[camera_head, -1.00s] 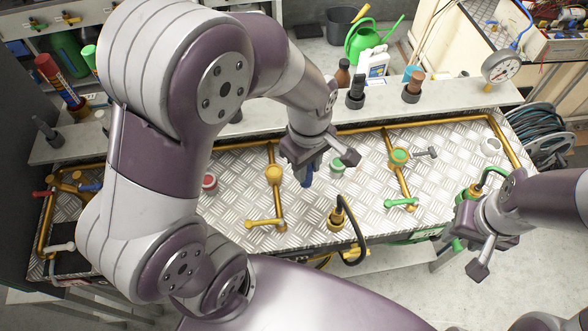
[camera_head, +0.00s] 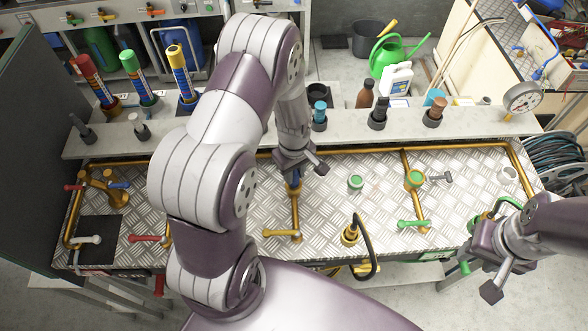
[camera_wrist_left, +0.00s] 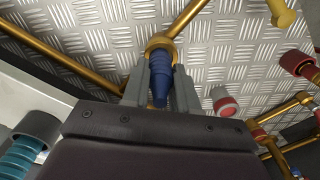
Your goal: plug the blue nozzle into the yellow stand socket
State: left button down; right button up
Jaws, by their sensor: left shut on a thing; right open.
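My left gripper (camera_head: 293,168) is shut on the blue nozzle (camera_wrist_left: 160,78), which sits between its two fingers in the left wrist view. A little blue (camera_head: 294,183) shows under the gripper in the head view. The yellow stand socket is a round ring (camera_wrist_left: 159,43) on a yellow pipe, directly past the nozzle in the wrist view. The nozzle overlaps the ring there; I cannot tell whether it is inside or just above it. In the head view the gripper mostly hides the socket. My right gripper (camera_head: 480,277) is open, off the table's front right.
A green-topped socket (camera_head: 415,180) and a green cap (camera_head: 356,182) stand to the right on the tread-plate table (camera_head: 340,210). A yellow fitting with a black hose (camera_head: 350,232) is near the front edge. A grey shelf (camera_head: 340,133) with bottles runs behind.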

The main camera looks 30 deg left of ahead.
pick_arm(q)
jog(key=shift+f, duration=0.15)
jog(key=c, duration=0.9)
grip_release()
jog(key=shift+s, duration=0.15)
jog(key=shift+o, duration=0.2)
